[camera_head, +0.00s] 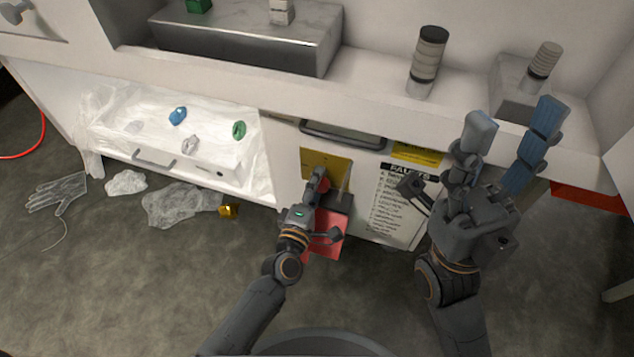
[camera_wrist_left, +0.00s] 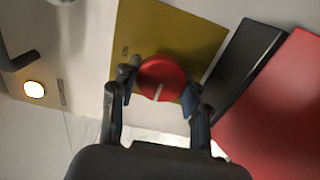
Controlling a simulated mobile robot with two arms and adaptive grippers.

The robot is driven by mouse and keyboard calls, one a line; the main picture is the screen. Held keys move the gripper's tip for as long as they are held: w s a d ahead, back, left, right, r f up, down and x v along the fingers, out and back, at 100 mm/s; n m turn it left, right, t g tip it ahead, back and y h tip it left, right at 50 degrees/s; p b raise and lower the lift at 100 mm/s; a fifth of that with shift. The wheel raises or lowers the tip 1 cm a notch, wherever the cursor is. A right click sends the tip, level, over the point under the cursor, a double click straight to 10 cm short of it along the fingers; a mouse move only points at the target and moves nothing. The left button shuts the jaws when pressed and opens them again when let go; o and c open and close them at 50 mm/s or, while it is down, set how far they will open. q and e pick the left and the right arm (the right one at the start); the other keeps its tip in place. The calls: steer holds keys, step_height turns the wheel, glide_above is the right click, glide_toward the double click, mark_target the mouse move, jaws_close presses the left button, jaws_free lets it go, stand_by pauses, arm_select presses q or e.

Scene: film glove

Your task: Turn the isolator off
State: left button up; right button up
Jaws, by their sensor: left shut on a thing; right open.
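The isolator is a yellow plate (camera_head: 340,165) on the white cabinet front, with a red round knob on it. In the left wrist view the yellow plate (camera_wrist_left: 180,35) carries the red knob (camera_wrist_left: 162,72), which has a short white line on its face near the lower edge. Small dark lettering stands on the plate left of the knob. My left gripper (camera_wrist_left: 160,90) is shut on the knob, one finger on each side. In the head view my left gripper (camera_head: 320,180) covers most of the knob. My right gripper (camera_head: 508,140) is open and empty, raised at the right.
A red panel (camera_head: 326,243) and a dark strip (camera_wrist_left: 247,60) are close beside the isolator. A handle (camera_head: 342,138) is above it, and a printed notice (camera_head: 400,205) to its right. An open white drawer (camera_head: 190,172) with small items is at left. Crumpled film (camera_head: 178,206) lies on the floor.

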arm_select(q)
steer(key=o, duration=1.1)
steer(key=shift+o, duration=0.2)
steer(key=v, duration=1.2)
